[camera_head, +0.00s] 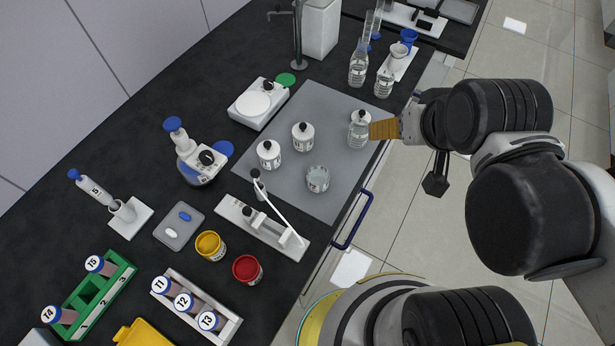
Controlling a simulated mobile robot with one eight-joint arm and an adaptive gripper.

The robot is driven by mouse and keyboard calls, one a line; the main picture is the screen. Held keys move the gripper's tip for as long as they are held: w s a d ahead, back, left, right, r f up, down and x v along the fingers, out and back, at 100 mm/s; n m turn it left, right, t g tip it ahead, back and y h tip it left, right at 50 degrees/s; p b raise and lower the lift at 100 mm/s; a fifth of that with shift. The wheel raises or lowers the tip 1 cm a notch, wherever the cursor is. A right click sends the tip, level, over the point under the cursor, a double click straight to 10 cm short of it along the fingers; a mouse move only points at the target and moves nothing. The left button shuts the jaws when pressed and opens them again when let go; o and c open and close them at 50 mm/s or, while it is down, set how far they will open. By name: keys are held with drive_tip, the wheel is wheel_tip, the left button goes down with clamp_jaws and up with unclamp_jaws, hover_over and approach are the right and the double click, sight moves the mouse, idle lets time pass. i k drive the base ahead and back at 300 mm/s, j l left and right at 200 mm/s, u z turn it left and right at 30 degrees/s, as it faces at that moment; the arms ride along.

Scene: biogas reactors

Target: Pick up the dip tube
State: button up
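What looks like the dip tube (281,213) is a thin pale tube with a black fitting at its upper left end. It lies slanted across a white holder (233,210) near the front edge of the bench. My gripper (372,130) is up and to the right of it, well apart. Its tan fingertips point left and overlap a clear bottle (357,134) in the picture. I cannot tell whether they touch the bottle or whether the fingers are open.
White-capped bottles (303,136) and an open glass jar (318,179) stand on a grey mat (325,100). Yellow (210,246) and red (247,269) pots sit left of and below the holder. A blue handle (352,222) juts from the bench front.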

sight(255, 173)
drive_tip(key=k+j+u, duration=0.1)
drive_tip(key=j+u, duration=0.15)
drive_tip(key=u, duration=0.15)
drive_tip(key=j+u, duration=0.35)
drive_tip(key=k+l, duration=0.05)
